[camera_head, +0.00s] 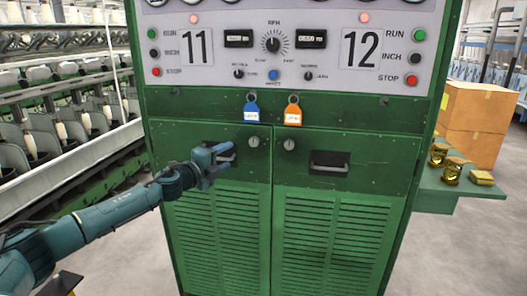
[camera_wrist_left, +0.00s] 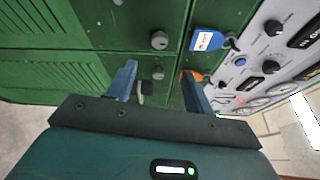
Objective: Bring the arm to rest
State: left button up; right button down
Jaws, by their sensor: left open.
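My left arm (camera_head: 110,212) reaches in from the left in the head view. Its gripper (camera_head: 222,162) is in front of the upper part of the green cabinet's left door (camera_head: 225,220), beside that door's handle, which it partly covers. The blue-grey fingers are apart, with nothing seen held between them. In the left wrist view the open gripper (camera_wrist_left: 160,85) faces the green cabinet front. Whether a finger touches the door or handle I cannot tell. My right gripper is in neither view.
The cabinet's panel (camera_head: 315,40) bears numbers 11 and 12, knobs and buttons. A blue tag (camera_head: 251,112) and an orange tag (camera_head: 293,115) hang below it. Spinning frames (camera_head: 60,130) stand left. A green shelf (camera_head: 435,198) with gold items and cardboard boxes (camera_head: 475,115) are right.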

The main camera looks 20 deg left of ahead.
pick_arm(q)
jog(key=s+d+f+n+g+y, duration=0.35)
jog(key=s+d+f+n, duration=0.9)
jog(key=d+f, duration=0.6)
jog(key=s+d+f+n+g, duration=0.15)
jog(key=s+g, duration=0.25)
jog(key=s, duration=0.6)
jog(key=s+d+f+n+g+h, duration=0.1)
jog(key=s+f+n+g, duration=0.2)
jog(key=s, duration=0.7)
jog(key=s+d+f+n+g, duration=0.1)
jog(key=s+f+n+g, duration=0.2)
jog(key=s, duration=0.7)
jog(key=w+d+f+t+h, duration=0.2)
jog(key=w+d+f+t, duration=0.3)
jog(key=f, duration=0.3)
jog(key=shift+w+m+t, duration=0.3)
jog(key=shift+m+t, duration=0.1)
jog(key=shift+t, duration=0.05)
jog(key=shift+o, duration=0.5)
jog(key=shift+w+h, duration=0.1)
jog(key=shift+h, duration=0.15)
